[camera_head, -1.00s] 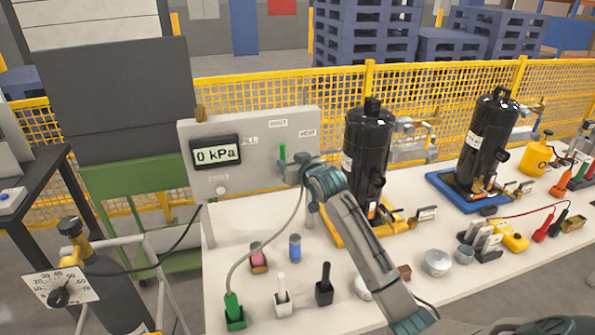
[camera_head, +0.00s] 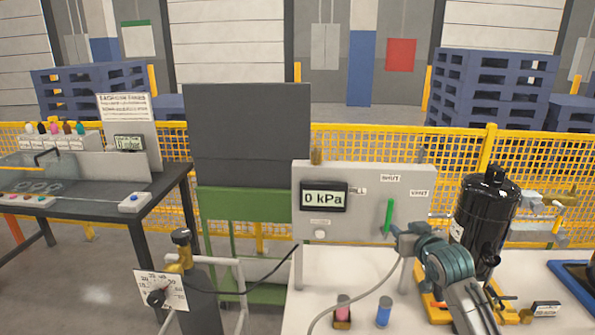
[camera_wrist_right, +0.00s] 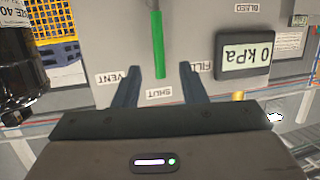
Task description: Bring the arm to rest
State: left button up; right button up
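My right gripper (camera_head: 398,232) is in front of the grey gauge panel (camera_head: 345,230), just right of and below its green lever (camera_head: 388,217). In the right wrist view the right gripper (camera_wrist_right: 158,67) is open, with its two fingers apart and nothing held. The green lever (camera_wrist_right: 158,44) hangs beyond and between the fingertips in that upside-down view, and I see no contact. My right arm (camera_head: 455,270) reaches up from the lower right. My left gripper is in neither view.
The panel display (camera_head: 324,197) reads 0 kPa. A black compressor (camera_head: 484,215) stands close right of my right arm. A pink-topped item (camera_head: 343,311) and a blue cylinder (camera_head: 384,311) stand on the white table (camera_head: 310,284). A gas cylinder with a dial (camera_head: 160,290) is left of it.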

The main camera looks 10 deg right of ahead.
jog(key=s+a+f+n+g, duration=0.1)
jog(key=s+a+f+g, duration=0.2)
jog(key=s+f, duration=0.6)
jog(key=s+a+f+g, duration=0.2)
jog(key=s+a+f, duration=0.2)
jog(key=s+f, duration=0.5)
jog(key=s+a+f+g, duration=0.2)
jog(key=s+f+g, duration=0.15)
jog(key=s, duration=0.95)
jog(key=s+a+f+g, duration=0.2)
jog(key=s+f+g, duration=0.15)
jog(key=s, duration=0.85)
jog(key=d+f+g, duration=0.1)
jog(key=d+f, duration=0.2)
jog(key=f, duration=2.9)
jog(key=s+d+f+g, duration=0.1)
jog(key=s+f, duration=1.6)
jog(key=s, duration=0.1)
jog(key=shift+s+d+f, duration=0.25)
jog(key=shift+f, duration=0.05)
